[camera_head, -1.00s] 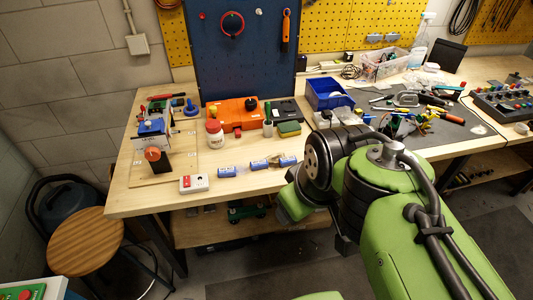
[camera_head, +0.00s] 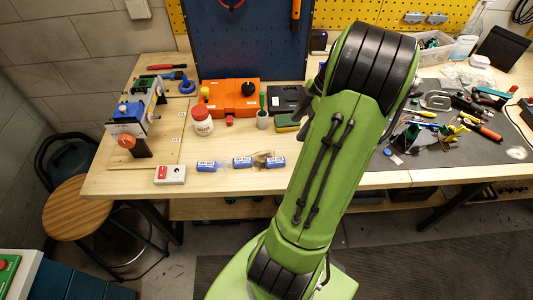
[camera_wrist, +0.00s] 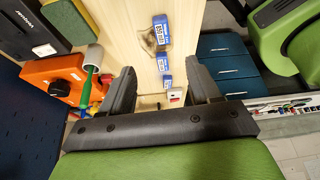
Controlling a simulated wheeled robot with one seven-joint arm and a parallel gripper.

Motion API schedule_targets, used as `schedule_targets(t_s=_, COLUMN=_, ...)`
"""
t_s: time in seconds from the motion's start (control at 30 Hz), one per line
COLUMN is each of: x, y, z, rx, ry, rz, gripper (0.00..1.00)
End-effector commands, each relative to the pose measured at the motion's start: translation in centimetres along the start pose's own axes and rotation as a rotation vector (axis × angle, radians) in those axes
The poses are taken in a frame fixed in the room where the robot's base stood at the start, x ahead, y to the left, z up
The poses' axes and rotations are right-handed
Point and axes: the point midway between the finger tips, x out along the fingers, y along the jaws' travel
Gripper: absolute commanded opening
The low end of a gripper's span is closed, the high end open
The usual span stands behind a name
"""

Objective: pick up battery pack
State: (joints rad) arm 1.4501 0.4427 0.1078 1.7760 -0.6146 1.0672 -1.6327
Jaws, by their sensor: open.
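Three blue packs with white labels lie in a row near the bench's front edge: a left pack (camera_head: 207,166), a middle pack (camera_head: 243,162) and a right pack (camera_head: 276,162). I cannot tell which one the task means. In the wrist view they form a line, with a near-top pack (camera_wrist: 161,32), a second pack (camera_wrist: 164,64) and a third pack (camera_wrist: 168,82). My gripper (camera_wrist: 161,68) is open and empty above the bench, and the line of packs shows between its fingers. In the head view my arm hides the gripper.
A red-and-white switch box (camera_head: 170,174) lies left of the packs. Behind them stand a white jar (camera_head: 202,122), an orange case (camera_head: 230,97), a grey cup (camera_head: 263,120) and a green-yellow sponge (camera_head: 288,122). Tools crowd the grey mat (camera_head: 440,145) at right.

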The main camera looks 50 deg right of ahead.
Motion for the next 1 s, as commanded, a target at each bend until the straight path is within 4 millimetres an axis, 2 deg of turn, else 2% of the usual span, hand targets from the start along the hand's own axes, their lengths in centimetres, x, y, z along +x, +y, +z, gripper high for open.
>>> schedule_targets(t_s=0.1, x=3.4, y=-0.1, z=-0.1, rx=-0.002, ry=0.003, rz=-0.006, gripper=0.62)
schedule_targets(t_s=0.3, x=8.2, y=-0.1, z=0.0, rx=0.0, ry=0.001, rz=-0.005, gripper=0.62)
schedule_targets(t_s=0.47, x=10.1, y=-0.1, z=-0.1, rx=0.0, ry=0.0, rz=-0.003, gripper=0.62)
schedule_targets(t_s=0.7, x=14.3, y=-0.1, z=0.0, rx=0.001, ry=0.0, rz=-0.006, gripper=0.62)
schedule_targets(t_s=0.8, x=15.0, y=-0.1, z=0.0, rx=0.001, ry=-0.002, rz=-0.003, gripper=0.62)
schedule_targets(t_s=1.0, x=15.0, y=-0.1, z=0.0, rx=0.001, ry=-0.003, rz=-0.001, gripper=0.6)
